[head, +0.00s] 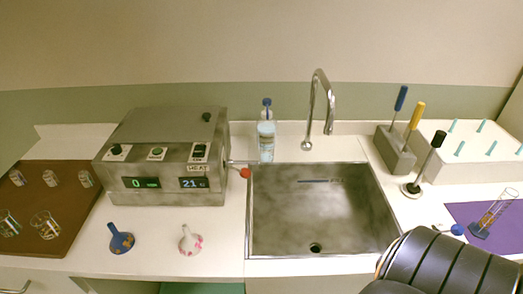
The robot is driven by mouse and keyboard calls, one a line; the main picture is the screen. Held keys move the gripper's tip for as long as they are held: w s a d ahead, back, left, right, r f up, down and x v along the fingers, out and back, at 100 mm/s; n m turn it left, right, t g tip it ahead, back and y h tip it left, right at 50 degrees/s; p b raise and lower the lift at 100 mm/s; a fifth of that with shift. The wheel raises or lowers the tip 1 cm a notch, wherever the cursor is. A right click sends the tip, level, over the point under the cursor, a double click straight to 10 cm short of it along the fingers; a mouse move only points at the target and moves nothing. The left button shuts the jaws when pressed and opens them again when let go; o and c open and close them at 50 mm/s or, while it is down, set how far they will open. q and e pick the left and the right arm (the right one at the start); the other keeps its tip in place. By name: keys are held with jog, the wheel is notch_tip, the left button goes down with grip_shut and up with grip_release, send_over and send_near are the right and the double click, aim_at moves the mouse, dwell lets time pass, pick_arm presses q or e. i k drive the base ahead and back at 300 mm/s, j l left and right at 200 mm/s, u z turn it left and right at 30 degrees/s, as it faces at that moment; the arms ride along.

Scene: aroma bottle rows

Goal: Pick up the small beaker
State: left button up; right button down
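Several clear glass beakers stand on a brown tray (70,208) at the far left of the counter. The small ones are in the back row: a left small beaker (17,178), a middle small beaker (51,178) and a right small beaker (85,179). Two larger beakers stand in front, a left one (9,223) cut by the picture edge and a right one (45,226). Neither of my grippers shows in the head view, and nothing touches the beakers.
A metal heater box (165,160) stands right of the tray. A sink (320,215), bottle (266,135), tool holder (394,150) and purple mat (462,212) lie further right. A black ribbed shape covers the lower right.

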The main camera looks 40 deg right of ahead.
aim_at(267, 152)
jog(key=z, duration=1.35)
